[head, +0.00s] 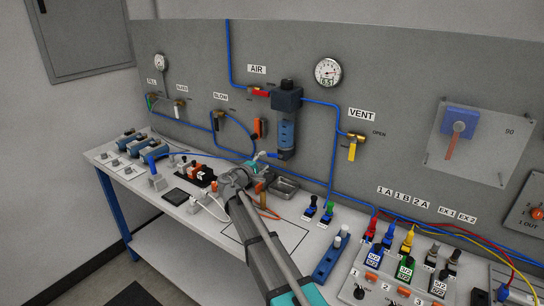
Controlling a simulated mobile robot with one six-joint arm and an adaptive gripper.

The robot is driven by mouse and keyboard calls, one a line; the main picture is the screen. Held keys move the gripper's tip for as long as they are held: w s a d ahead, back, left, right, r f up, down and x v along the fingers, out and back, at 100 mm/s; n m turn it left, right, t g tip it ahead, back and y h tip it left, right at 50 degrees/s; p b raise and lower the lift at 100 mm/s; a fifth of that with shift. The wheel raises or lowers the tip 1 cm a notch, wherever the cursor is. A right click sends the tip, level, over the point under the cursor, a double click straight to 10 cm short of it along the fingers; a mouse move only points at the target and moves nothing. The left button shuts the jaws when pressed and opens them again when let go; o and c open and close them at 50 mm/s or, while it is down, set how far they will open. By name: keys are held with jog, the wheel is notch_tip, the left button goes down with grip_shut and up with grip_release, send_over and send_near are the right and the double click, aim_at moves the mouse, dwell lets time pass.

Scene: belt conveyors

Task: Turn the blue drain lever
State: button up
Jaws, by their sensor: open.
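A filter unit with a blue bowl (287,132) hangs on the grey panel in the head view, below the AIR label. A small blue part (272,155), which looks like the drain lever, shows at the lower left of the bowl. My gripper (262,156) is open at the end of my arm, close to the left of this blue part. It is small and partly hidden by my wrist, and I cannot tell whether it touches the lever.
A metal tray (285,187) lies on the bench below the filter. A yellow VENT handle (352,151) and blue tubing are to the right. Several connectors and fittings stand on the bench.

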aim_at(270, 156)
jog(key=shift+x, duration=2.65)
grip_shut()
